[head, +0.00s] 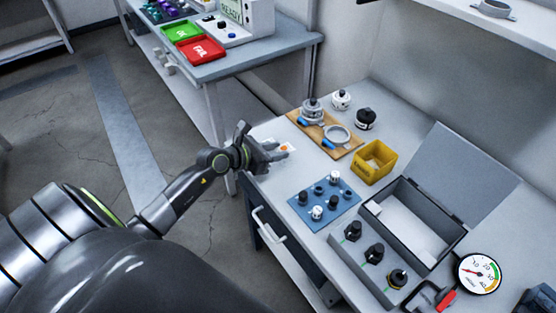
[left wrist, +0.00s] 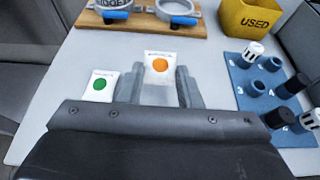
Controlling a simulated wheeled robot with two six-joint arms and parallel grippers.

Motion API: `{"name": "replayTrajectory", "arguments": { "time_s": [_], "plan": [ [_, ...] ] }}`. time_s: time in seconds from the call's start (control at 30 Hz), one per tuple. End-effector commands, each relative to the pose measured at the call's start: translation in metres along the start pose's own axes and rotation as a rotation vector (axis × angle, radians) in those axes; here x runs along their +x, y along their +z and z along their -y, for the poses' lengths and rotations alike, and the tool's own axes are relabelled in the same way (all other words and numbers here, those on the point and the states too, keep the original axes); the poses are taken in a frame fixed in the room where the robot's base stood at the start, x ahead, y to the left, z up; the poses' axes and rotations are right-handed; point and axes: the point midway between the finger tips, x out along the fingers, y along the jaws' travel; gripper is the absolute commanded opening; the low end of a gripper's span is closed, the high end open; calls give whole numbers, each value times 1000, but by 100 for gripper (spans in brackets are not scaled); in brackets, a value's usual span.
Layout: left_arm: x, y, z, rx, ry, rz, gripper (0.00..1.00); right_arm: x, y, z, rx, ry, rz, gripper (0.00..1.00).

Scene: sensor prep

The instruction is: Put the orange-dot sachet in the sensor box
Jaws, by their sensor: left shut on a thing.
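The orange-dot sachet (head: 287,148) is a small white packet at the left edge of the bench. In the left wrist view the orange-dot sachet (left wrist: 160,67) sits between the fingertips of my left gripper (left wrist: 160,88). In the head view my left gripper (head: 279,154) is shut on it, low over the bench top. The sensor box, a dark grey open case (head: 439,243), stands on the right part of the bench with its lid (head: 462,172) raised and a pale insert inside. My right gripper is not in view.
A green-dot sachet (left wrist: 99,87) lies left of my left gripper. A wooden board (head: 296,117) with metal rings, a yellow USED bin (head: 373,162), a blue mat (head: 300,199) with several small parts, and a gauge (head: 477,273) occupy the bench. Black knobs stand before the box.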

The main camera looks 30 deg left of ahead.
Motion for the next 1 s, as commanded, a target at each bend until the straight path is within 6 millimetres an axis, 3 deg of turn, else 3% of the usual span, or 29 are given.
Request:
{"name": "replayTrajectory", "arguments": {
  "time_s": [0.27,0.67,0.7,0.8,0.87,1.0],
  "plan": [
    [14,-34,0,-2,0,-1,10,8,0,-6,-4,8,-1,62],
    [16,-39,0,1,0,0,10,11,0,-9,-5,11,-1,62],
    [16,-39,0,1,0,0,33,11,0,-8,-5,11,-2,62],
    [16,-38,0,1,0,0,46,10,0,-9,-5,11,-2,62],
    [16,-38,0,1,-1,0,53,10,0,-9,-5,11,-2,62],
    [16,-38,0,1,-1,0,53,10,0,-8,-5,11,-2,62]
  ]
}}
